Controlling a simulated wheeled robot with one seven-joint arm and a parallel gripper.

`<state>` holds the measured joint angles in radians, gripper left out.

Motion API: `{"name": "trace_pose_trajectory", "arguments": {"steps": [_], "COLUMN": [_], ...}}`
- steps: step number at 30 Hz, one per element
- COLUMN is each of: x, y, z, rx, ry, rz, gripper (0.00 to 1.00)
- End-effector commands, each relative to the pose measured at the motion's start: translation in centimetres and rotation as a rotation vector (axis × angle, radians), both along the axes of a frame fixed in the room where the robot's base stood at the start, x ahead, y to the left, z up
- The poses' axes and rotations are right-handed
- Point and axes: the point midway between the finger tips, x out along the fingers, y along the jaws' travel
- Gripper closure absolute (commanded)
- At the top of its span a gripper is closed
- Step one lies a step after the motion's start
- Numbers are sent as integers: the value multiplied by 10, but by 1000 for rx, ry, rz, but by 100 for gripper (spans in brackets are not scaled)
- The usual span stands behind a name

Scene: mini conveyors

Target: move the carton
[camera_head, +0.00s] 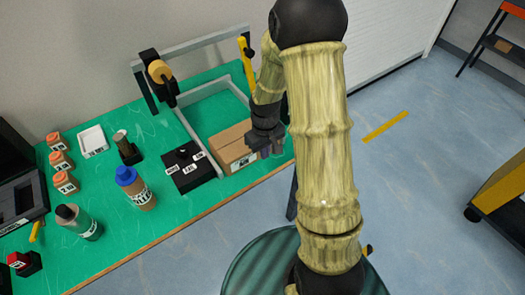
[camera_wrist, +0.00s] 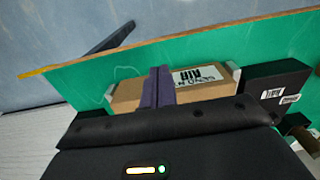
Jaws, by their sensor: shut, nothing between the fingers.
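The carton (camera_head: 229,141) is a brown cardboard box with a white printed label, lying on the green table top near its front edge, beside a grey rail. In the wrist view the carton (camera_wrist: 127,96) shows on both sides of the fingers, with its label to the right. My gripper (camera_head: 271,151) is at the right end of the carton in the head view. In the wrist view the dark purple fingers (camera_wrist: 157,87) are together, in front of the carton, and hide part of it. Whether they touch it I cannot tell.
A black box with labelled buttons (camera_head: 192,171) stands left of the carton. A grey frame (camera_head: 205,53) rises behind it. The floor beyond the table's right end is open.

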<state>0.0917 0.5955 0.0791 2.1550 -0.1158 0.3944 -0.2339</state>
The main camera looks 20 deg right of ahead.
Motion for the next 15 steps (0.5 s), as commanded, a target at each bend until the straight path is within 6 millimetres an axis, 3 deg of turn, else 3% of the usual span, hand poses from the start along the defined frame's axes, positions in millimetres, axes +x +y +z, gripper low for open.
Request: {"name": "trace_pose_trajectory", "arguments": {"steps": [15], "x": [-1], "y": [0], "z": [-80], "rx": [0], "ry": [4], "rz": [0], "gripper": [100]}}
